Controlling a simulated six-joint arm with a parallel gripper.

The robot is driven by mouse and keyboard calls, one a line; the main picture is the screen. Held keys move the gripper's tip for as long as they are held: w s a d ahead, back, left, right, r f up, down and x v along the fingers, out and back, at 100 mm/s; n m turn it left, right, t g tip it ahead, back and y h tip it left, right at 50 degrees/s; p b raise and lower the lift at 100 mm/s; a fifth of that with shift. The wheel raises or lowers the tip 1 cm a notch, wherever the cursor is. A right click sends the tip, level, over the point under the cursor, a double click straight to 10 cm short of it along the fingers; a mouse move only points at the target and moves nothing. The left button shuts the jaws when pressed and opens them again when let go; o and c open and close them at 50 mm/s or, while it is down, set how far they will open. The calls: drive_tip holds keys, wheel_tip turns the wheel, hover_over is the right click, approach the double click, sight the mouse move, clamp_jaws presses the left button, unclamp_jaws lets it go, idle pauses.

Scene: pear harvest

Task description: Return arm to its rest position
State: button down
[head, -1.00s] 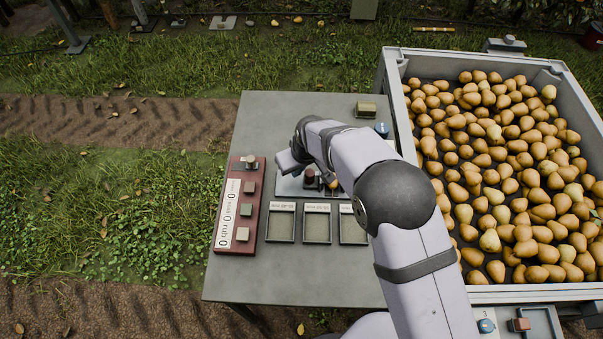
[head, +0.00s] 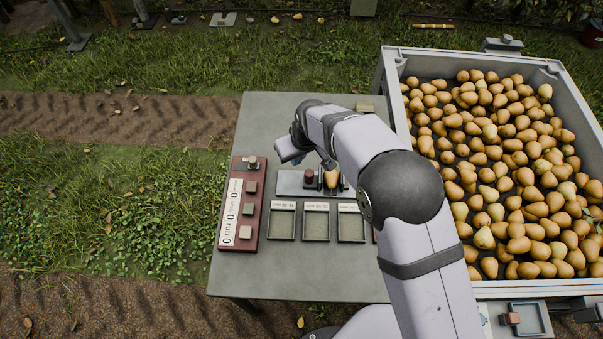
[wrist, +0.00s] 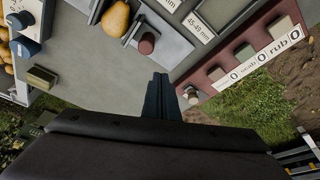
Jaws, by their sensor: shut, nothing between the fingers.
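My arm reaches in from the lower right of the head view and bends over the grey table (head: 262,270). Its wrist end is over the table's middle, and the fingertips are hard to make out there. In the wrist view my gripper (wrist: 160,95) is shut, its dark fingers together with nothing between them. The fingers point toward the grey sizing device, clear of the pear. A single pear (head: 331,179) sits in that device (head: 290,184) beside a dark red knob (head: 309,176). The pear also shows at the top of the wrist view (wrist: 116,17).
A large grey bin (head: 391,78) of pears stands at right. A red counter panel (head: 228,243) with several buttons lies on the table's left. Several shallow labelled trays (head: 316,225) sit in front of the device. The table's front and back left are clear.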

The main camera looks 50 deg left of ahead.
idle(0.4)
